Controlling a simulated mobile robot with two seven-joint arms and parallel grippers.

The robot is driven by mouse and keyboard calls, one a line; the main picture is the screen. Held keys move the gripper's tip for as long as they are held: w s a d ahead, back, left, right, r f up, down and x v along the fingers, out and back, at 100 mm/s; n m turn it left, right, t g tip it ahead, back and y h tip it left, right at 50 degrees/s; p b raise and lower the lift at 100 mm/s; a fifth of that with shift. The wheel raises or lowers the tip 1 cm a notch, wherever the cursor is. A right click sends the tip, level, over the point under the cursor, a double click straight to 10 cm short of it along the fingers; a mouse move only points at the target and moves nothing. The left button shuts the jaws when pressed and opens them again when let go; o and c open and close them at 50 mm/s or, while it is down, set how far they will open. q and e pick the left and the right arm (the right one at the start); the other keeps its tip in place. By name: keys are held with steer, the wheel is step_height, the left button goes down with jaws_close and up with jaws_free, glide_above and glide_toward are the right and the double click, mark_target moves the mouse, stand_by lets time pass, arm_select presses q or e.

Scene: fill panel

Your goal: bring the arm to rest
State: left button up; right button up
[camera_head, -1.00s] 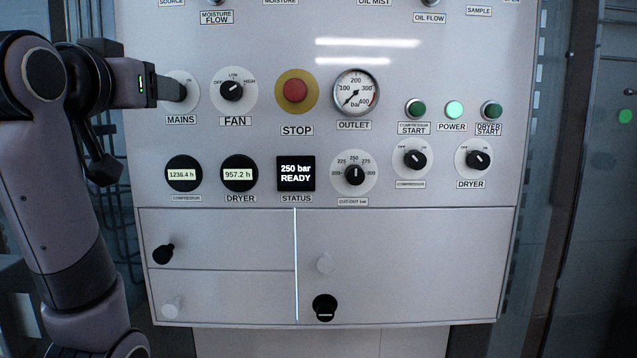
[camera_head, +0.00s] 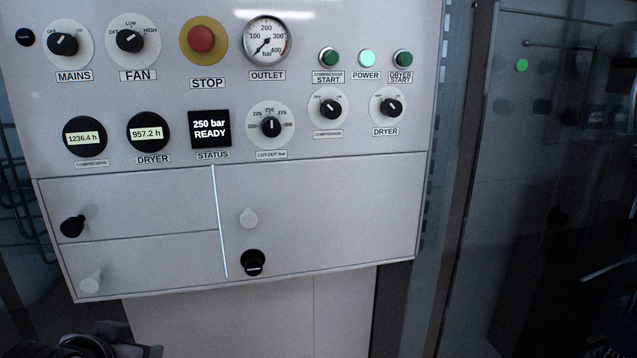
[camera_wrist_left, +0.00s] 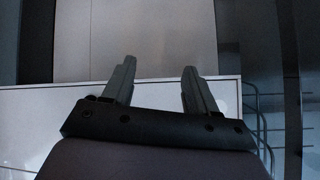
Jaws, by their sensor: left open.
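My left gripper (camera_wrist_left: 158,88) is open in the left wrist view, with nothing between its two fingers. Behind the fingers, a pale panel edge (camera_wrist_left: 60,100) and a plain lighter surface show; the fingers seem apart from both. In the head view only a dark part of my left arm (camera_head: 88,346) shows at the bottom left, below the control panel (camera_head: 330,210). The MAINS knob (camera_head: 63,44) is in full view at the upper left, with no gripper on it. My right gripper is in neither view.
The panel carries a FAN knob (camera_head: 131,40), a red STOP button (camera_head: 202,40), an OUTLET gauge (camera_head: 266,42) and a status screen (camera_head: 211,128) reading "250 bar READY". Dark equipment stands at the right.

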arm_select(q)
steer(key=s+d+f+m+g+h, duration=0.1)
steer(key=s+d+f+g, duration=0.15)
steer(key=s+f, duration=0.75)
steer(key=s+d+f+g+h, duration=0.15)
steer(key=s+f+g, duration=0.25)
steer(key=s+f, duration=0.55)
steer(key=w+d+f+t+h, duration=0.1)
steer(key=w+d+f+t, duration=0.2)
steer(key=f+t, duration=0.4)
steer(key=shift+w, duration=0.3)
